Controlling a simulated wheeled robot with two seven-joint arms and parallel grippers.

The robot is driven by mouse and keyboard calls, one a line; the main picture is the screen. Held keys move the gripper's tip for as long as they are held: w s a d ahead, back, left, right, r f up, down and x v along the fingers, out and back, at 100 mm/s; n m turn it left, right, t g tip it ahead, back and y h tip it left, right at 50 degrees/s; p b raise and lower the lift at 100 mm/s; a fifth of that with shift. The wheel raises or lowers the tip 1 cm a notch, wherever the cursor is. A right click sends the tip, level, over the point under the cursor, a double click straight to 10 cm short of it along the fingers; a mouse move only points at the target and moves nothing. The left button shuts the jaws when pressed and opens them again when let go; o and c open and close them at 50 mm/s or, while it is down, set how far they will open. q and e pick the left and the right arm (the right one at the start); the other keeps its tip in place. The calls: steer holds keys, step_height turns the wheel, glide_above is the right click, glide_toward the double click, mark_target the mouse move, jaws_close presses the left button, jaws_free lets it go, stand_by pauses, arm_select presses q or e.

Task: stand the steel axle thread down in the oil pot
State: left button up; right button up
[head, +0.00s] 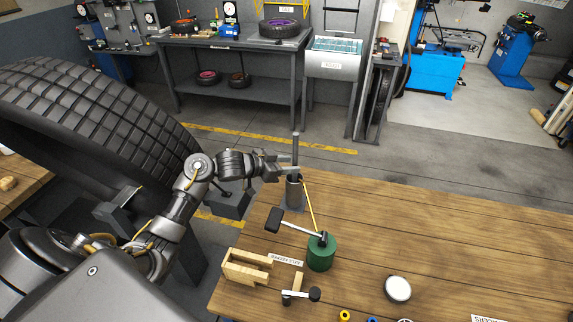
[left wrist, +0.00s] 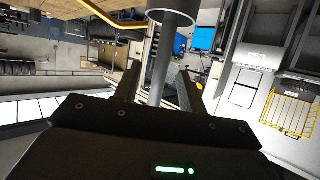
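The steel axle (head: 295,150) stands upright at the back left of the wooden bench, its lower end inside a dark grey pot (head: 294,193), apparently the oil pot. The end inside the pot is hidden, so I cannot tell whether it is the threaded one. My left gripper (head: 286,170) is level, just above the pot's rim at the axle. In the left wrist view, the axle (left wrist: 160,65) runs between the two open fingers, with gaps on both sides, into the grey pot (left wrist: 172,12). My right gripper is not in view.
A green pot (head: 321,254) with a hammer across it stands close in front, beside a thin yellow stick (head: 310,206). A wooden cradle (head: 242,270), another small hammer (head: 300,296) and a white round tin (head: 397,288) are nearer. A large tyre (head: 95,125) is left. The bench's right side is mostly clear.

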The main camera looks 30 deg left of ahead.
arm_select(q)
steer(key=shift+f, duration=0.1)
steer(key=s+d+r, duration=0.3)
steer(key=s+r, duration=0.3)
steer(key=s+d+r, duration=0.3)
steer(key=s+r, duration=0.3)
steer(key=r, duration=0.1)
steer(key=shift+s+d, duration=0.2)
steer(key=shift+d, duration=0.05)
steer(key=shift+a, duration=0.1)
stand_by(0.8)
